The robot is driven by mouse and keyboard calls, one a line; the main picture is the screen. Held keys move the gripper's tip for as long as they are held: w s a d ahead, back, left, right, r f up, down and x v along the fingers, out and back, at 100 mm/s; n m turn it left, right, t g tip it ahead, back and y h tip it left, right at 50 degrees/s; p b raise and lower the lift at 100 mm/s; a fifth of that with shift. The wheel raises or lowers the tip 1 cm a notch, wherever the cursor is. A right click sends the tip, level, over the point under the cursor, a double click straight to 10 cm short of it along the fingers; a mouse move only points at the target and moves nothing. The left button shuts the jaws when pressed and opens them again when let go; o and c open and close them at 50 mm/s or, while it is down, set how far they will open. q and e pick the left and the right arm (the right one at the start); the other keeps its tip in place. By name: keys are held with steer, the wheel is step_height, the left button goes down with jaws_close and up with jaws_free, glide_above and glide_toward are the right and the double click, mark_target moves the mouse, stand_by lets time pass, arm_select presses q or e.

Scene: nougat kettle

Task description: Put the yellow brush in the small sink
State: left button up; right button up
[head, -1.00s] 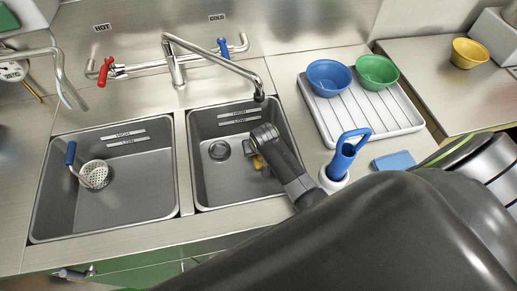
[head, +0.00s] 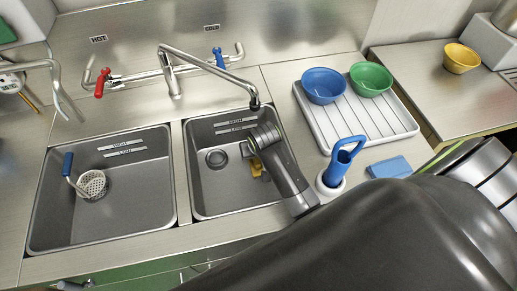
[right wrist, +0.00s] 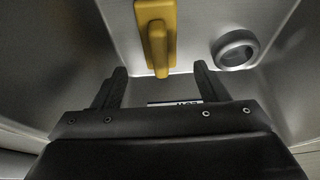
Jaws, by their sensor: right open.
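The yellow brush (head: 257,168) is inside the small sink (head: 221,188), the narrower right-hand basin. My right arm partly hides it in the head view. In the right wrist view the brush (right wrist: 157,35) appears at the top centre, apparently resting on the sink floor. My right gripper (right wrist: 160,73) is open, its two fingers apart with nothing clamped between them. The brush's near end shows between the fingertips in the picture; I cannot tell how far below them it is. In the head view the gripper (head: 252,147) is over the small sink. My left gripper is out of view.
The larger left sink (head: 70,215) holds a strainer with a blue handle (head: 92,183). The faucet spout (head: 254,102) hangs over the small sink's back edge. To the right are a rack (head: 350,133) with two bowls, a blue-handled tool (head: 345,152) and a blue sponge (head: 390,167).

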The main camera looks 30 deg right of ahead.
steer(key=shift+v, duration=2.05)
